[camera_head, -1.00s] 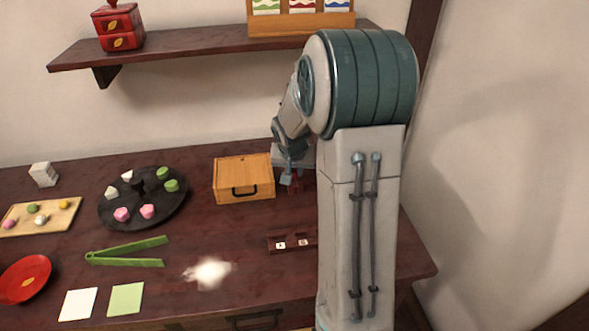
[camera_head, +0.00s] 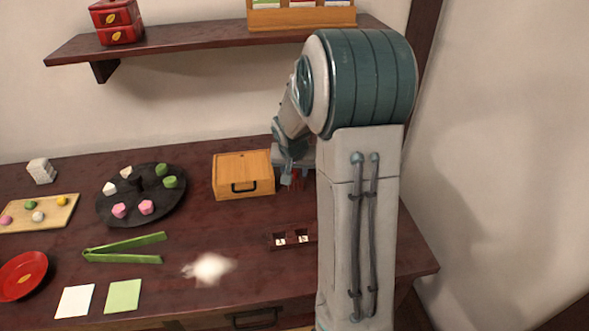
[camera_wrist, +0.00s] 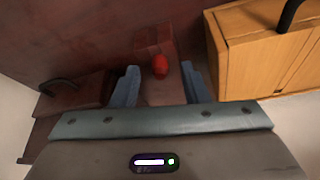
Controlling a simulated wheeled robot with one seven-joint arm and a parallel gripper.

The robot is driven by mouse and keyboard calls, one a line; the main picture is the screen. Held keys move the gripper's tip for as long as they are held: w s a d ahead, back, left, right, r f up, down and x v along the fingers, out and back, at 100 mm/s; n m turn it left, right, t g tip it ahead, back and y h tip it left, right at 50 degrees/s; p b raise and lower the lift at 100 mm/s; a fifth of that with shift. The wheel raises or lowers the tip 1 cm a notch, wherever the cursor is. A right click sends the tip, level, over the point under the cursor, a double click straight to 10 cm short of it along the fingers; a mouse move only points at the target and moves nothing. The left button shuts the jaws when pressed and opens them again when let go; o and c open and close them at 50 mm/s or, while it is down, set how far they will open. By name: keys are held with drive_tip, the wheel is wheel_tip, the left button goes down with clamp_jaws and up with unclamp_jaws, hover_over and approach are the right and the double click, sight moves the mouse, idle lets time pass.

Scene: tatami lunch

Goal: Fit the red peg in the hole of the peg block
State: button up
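The red peg (camera_wrist: 160,67) shows in the wrist view between and just beyond my fingertips, with a gap on either side. My gripper (camera_wrist: 160,78) is open, with one blue-grey finger left of the peg and one right. A faint reddish-brown rectangular shape lies around and below the peg; I cannot tell whether it is the peg block. In the head view my gripper (camera_head: 293,178) is low over the table, right of the wooden box, with a bit of red beside its fingers. My arm hides much of that area.
The wooden box (camera_head: 243,177) stands close beside my gripper. A dark two-compartment holder (camera_head: 291,239) with small white pieces lies nearer the front. A black turntable (camera_head: 141,211) and green tongs (camera_head: 125,247) are further left. A dark object with a black handle (camera_wrist: 59,87) shows in the wrist view.

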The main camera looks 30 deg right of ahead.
drive_tip(key=shift+r, duration=0.1)
drive_tip(key=p+v, duration=0.1)
drive_tip(key=v, duration=1.2)
drive_tip(key=shift+r+p, duration=0.35)
drive_tip(key=shift+p, duration=0.05)
drive_tip(key=shift+s+a, duration=0.1)
drive_tip(key=s+a+r+n+p, duration=0.2)
drive_tip(key=s+a+r+p, duration=0.1)
drive_tip(key=s, duration=0.3)
drive_tip(key=s+a+r+n+y+p, duration=0.1)
drive_tip(key=s+a+r+n+p, duration=0.1)
drive_tip(key=s+a, duration=0.3)
drive_tip(key=s+a+r+n+g+y+p, duration=0.1)
drive_tip(key=s+a+r+p, duration=0.3)
drive_tip(key=s, duration=0.4)
drive_tip(key=shift+s+a+n+p, duration=0.2)
drive_tip(key=shift+s+n+p, duration=0.2)
drive_tip(key=shift+n, duration=0.1)
drive_tip(key=shift+r, duration=0.1)
